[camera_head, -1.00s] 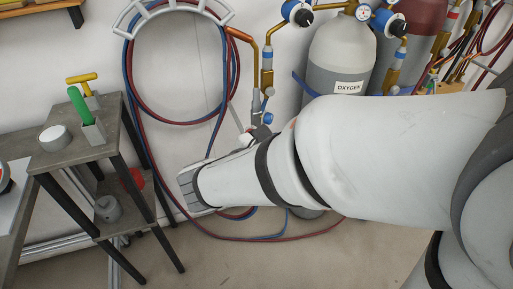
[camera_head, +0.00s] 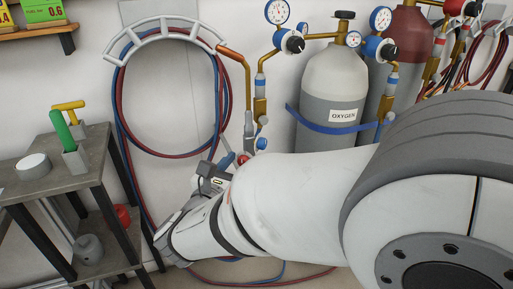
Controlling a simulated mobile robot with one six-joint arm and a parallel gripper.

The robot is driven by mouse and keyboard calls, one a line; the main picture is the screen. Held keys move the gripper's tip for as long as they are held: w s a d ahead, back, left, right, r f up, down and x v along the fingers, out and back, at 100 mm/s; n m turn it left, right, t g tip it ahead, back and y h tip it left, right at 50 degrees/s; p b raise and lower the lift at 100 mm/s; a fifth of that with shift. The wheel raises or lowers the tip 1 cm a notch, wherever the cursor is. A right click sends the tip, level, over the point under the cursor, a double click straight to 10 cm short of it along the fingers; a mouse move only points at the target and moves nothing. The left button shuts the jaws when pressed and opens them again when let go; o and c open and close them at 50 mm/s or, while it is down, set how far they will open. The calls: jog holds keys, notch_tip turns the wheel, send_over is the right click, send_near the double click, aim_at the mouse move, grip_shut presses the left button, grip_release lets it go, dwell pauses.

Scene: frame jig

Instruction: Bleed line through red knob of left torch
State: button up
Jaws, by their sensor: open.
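A torch with a brass tube (camera_head: 246,85) hangs on the wall left of the oxygen cylinder. A red knob (camera_head: 242,159) and a blue knob (camera_head: 262,144) show low on the torch fittings. My gripper (camera_head: 226,163) is at the end of my white arm, just left of the red knob. Its jaws are open, small in the picture and partly hidden by my wrist. I cannot tell whether a finger touches the knob. Red and blue hoses (camera_head: 122,120) are coiled on a grey wall bracket (camera_head: 160,24).
The grey oxygen cylinder (camera_head: 335,75) stands behind my arm, strapped in blue, beside a dark red cylinder (camera_head: 405,45). Gauges and regulators (camera_head: 290,40) sit above. A grey side table (camera_head: 60,178) with a green-handled tool (camera_head: 62,130) stands at left. Hoses trail on the floor.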

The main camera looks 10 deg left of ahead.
jog(key=shift+w, duration=0.15)
jog(key=shift+c, duration=0.4)
jog(key=c, duration=0.9)
jog(key=shift+r+n+p, duration=0.3)
jog(key=shift+p, duration=0.65)
jog(key=n+p, duration=0.1)
jog(key=p, duration=0.1)
jog(key=shift+n+p, duration=0.3)
jog(key=shift+p, duration=0.1)
jog(key=shift+n+p, duration=0.6)
jog(key=shift+p, duration=0.45)
jog(key=shift+f+n+p, duration=0.3)
jog(key=shift+n+p, duration=0.2)
jog(key=shift+p, duration=0.05)
jog(key=o, duration=1)
